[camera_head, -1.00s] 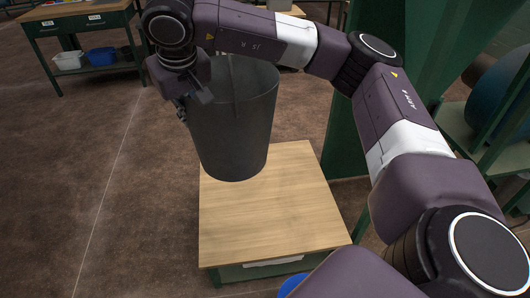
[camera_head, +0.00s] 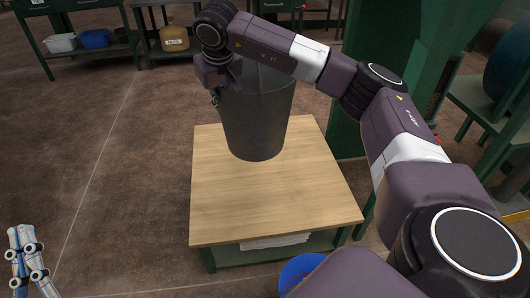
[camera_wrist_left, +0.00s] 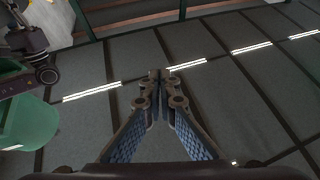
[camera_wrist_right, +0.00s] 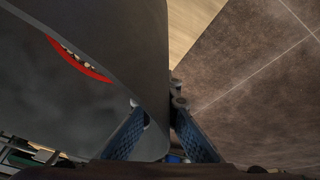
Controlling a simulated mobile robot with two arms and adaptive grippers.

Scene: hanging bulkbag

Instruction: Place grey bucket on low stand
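The grey bucket (camera_head: 258,120) is upright at the back part of the low stand (camera_head: 275,205), which has a pale wooden top and green frame. I cannot tell whether the bucket's base touches the wood or hangs just above it. My right gripper (camera_head: 216,98) is shut on the left side of the bucket's wall. In the right wrist view its fingers (camera_wrist_right: 172,98) pinch the bucket's dark wall (camera_wrist_right: 130,60); the wood shows beyond. My left gripper (camera_head: 27,262) is low at the left, away from the stand. Its fingertips (camera_wrist_left: 161,76) meet, with nothing between them.
A blue round object (camera_head: 298,270) lies by the stand's front edge. A green post (camera_head: 400,60) stands close behind right. A workbench with a white bin (camera_head: 60,43) and blue bin (camera_head: 95,39) is far left. The brown floor left of the stand is clear.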

